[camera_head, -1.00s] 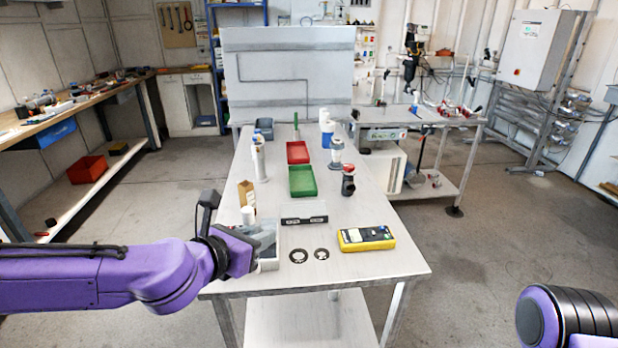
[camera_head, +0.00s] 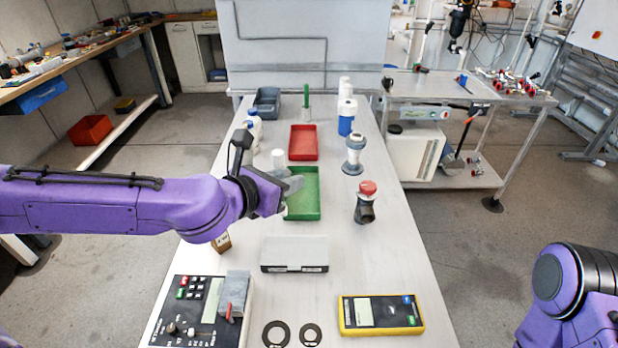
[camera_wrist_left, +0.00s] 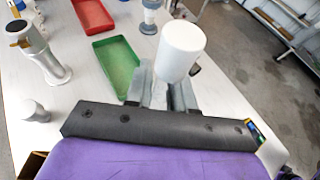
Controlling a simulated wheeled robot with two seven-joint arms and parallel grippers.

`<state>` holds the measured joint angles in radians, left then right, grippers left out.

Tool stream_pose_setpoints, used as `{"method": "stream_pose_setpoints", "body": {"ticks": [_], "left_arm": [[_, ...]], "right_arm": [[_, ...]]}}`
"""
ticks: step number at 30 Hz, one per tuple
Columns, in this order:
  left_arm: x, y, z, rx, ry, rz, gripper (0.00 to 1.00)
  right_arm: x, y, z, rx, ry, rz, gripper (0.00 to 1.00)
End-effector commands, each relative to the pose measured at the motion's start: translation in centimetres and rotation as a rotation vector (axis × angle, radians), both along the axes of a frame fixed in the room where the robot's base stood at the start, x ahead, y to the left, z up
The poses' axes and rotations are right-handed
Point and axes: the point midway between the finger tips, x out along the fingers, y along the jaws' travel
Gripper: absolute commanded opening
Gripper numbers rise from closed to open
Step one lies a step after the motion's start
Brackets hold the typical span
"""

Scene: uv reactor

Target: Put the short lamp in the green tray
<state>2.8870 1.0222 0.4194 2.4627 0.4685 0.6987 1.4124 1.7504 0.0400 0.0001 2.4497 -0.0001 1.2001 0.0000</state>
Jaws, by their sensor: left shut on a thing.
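My left gripper (camera_head: 287,190) is shut on a white cylinder, the short lamp (camera_head: 278,158), which stands up from the fingers. In the left wrist view the lamp (camera_wrist_left: 182,50) shows large above the gripper (camera_wrist_left: 170,92). The green tray (camera_head: 308,204) lies on the table, and the gripper covers part of its left side in the head view. In the left wrist view the tray (camera_wrist_left: 115,68) is beyond the fingers and to the left, and its bare floor shows. I cannot tell the lamp's exact height above the table. Only part of my right arm shows, without its gripper.
A red tray (camera_head: 303,143) is behind the green one. A dark fitting with a red cap (camera_head: 366,202) stands to its right. A tall cylinder (camera_wrist_left: 40,55) stands left.

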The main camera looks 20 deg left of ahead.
Motion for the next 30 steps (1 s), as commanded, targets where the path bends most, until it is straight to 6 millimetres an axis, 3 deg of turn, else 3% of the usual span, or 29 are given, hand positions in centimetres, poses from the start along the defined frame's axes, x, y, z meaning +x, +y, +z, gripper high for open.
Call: {"method": "stream_pose_setpoints", "body": {"ticks": [5,11,16,23,27,30], "left_arm": [[2.3,0.1,-1.4,0.004,0.005,0.001,0.00],[8.1,0.5,-3.8,0.004,0.004,0.005,0.00],[11.6,0.7,-7.6,0.001,0.005,0.004,0.00],[13.9,0.8,-10.2,0.000,0.002,0.004,0.00],[13.9,0.9,-12.7,0.000,0.003,0.005,0.00],[13.9,0.8,-13.1,-0.002,0.000,0.005,0.00]], "right_arm": [[-0.1,0.0,-0.3,0.000,0.001,0.000,0.50],[-0.1,0.0,-0.2,0.000,0.002,0.000,0.50],[0.0,0.0,-0.6,0.000,0.001,0.000,0.50],[0.0,0.0,-0.6,0.001,0.001,0.000,0.50],[0.0,0.0,-0.9,0.001,0.001,0.000,0.50],[0.0,0.0,-0.9,0.001,0.001,0.000,0.50]]}}
